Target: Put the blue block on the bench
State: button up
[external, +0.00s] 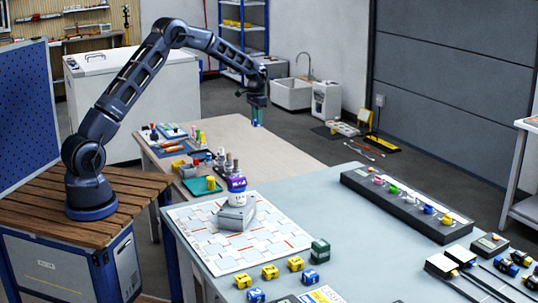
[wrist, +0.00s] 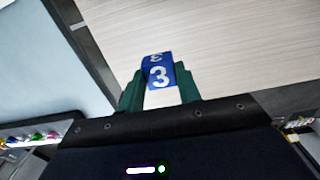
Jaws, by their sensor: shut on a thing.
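My gripper (external: 257,112) hangs in the air over the back right part of the pale wood-topped bench (external: 265,150). In the wrist view, my gripper (wrist: 160,92) has its two green fingers shut on a blue block (wrist: 158,73) marked with a white 3. The block sits between the fingertips, with the pale wood surface (wrist: 230,45) beyond it. Whether the block touches anything below is not clear, but it appears above the surface. In the external view the held block is too small to make out well.
The light blue table (external: 330,220) in front carries a white patterned board (external: 200,233), yellow blocks (external: 270,271), other blue blocks (external: 309,277) and a dark rack (external: 400,206). Tools and small bottles crowd the wood bench's left and front; its right side is clear.

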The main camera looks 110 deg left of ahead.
jog(key=w+d+r+m, duration=0.2)
jog(key=w+d+m, duration=0.4)
jog(key=w+d, duration=2.1)
jog(key=w+d+m, duration=0.3)
jog(key=w+d, duration=0.2)
jog(key=d, duration=0.8)
jog(key=w+d+m, duration=0.2)
jog(key=w+d, duration=0.3)
jog(key=d, duration=0.7)
jog(key=s+d+r+m, duration=0.15)
jog(key=d+m, duration=0.55)
jog(key=d, duration=3.2)
notch_tip(320, 180, down, 20)
jog(key=shift+w+a+r, duration=0.1)
jog(key=shift+r, duration=0.05)
jog(key=o, duration=0.9)
